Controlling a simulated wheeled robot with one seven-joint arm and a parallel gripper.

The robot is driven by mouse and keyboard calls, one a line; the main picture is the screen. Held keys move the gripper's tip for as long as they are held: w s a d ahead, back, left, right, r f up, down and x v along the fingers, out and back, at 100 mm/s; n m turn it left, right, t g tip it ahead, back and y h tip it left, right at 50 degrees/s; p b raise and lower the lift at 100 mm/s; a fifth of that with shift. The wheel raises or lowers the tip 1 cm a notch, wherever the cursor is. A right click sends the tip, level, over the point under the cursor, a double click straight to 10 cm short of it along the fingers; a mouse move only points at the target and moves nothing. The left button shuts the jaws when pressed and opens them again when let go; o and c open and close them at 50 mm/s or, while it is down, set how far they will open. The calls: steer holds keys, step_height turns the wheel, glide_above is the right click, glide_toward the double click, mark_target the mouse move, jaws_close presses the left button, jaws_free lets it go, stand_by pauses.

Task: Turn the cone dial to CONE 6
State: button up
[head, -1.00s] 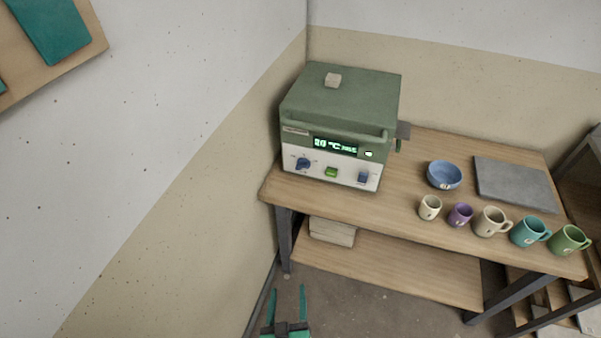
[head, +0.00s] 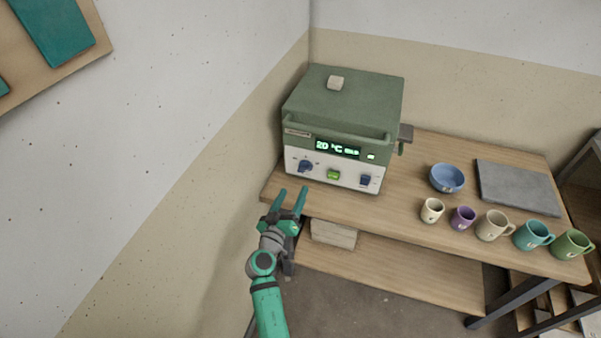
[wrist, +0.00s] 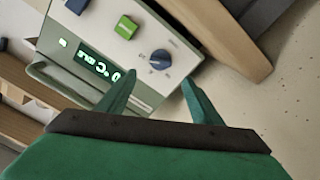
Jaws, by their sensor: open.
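The cone dial is a round dark blue knob (head: 306,166) at the left of the white front panel of a green kiln (head: 344,110). In the wrist view the knob (wrist: 160,59) shows beyond and between my two fingertips, with small marks around it too blurred to read. My gripper (head: 293,190) is open and empty, in front of and a little below the knob, apart from it. It also shows in the wrist view (wrist: 158,85). The green-lit display (head: 337,148) reads about 20 °C, with smaller text that I cannot read clearly.
A green button (head: 333,174) and a blue switch (head: 365,181) sit right of the knob. The wooden table (head: 400,195) also holds a blue bowl (head: 446,178), a grey slab (head: 515,186) and several mugs. A wall stands close on the left.

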mark_target(303, 170)
steer(key=x, duration=1)
steer(key=shift+w, duration=0.4)
steer(key=shift+c, duration=0.3)
steer(key=c, duration=1)
